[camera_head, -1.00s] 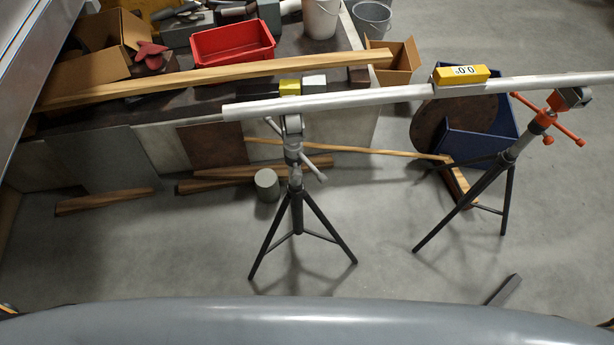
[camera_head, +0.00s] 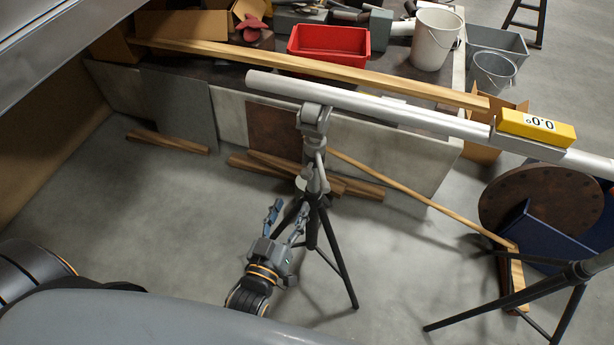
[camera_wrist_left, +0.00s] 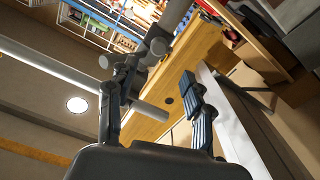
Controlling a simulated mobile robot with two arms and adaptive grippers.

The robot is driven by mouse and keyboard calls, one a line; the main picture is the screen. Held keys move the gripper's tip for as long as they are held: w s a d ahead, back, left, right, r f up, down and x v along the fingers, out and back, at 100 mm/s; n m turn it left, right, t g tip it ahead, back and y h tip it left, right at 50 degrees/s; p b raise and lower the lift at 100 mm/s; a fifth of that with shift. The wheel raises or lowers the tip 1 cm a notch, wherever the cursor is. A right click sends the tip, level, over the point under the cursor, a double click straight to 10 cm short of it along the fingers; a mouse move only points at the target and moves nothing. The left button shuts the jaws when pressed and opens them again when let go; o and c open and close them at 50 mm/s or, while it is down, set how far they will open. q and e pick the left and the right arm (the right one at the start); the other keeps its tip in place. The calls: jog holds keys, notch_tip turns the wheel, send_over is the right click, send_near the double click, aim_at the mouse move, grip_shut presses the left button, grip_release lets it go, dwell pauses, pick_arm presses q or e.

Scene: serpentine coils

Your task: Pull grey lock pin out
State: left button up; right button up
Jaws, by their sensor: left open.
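My left gripper (camera_head: 287,214) is open and empty, low beside the stand's upper legs, fingers pointing up toward the head. In the left wrist view its two fingers (camera_wrist_left: 152,112) are spread apart. Grey stand parts with round knobs (camera_wrist_left: 157,46) show beyond them, partly behind the left finger; I cannot tell which part is the pin there. My right gripper is not in view.
A yellow level (camera_head: 536,127) reading 0.0 sits on the pipe. A second dark tripod (camera_head: 545,292) stands at the right. Wooden beams (camera_head: 300,176) lie on the floor behind the near stand. A workbench with a red bin (camera_head: 328,45) is behind.

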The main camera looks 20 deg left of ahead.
aim_at(305, 178)
pick_arm(q)
jog(key=w, duration=1)
jog(key=shift+w+d, duration=0.2)
jog(key=shift+d, duration=0.1)
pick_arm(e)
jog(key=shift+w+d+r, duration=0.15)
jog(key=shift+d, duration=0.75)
pick_arm(q)
jog(key=c, duration=1)
grip_shut()
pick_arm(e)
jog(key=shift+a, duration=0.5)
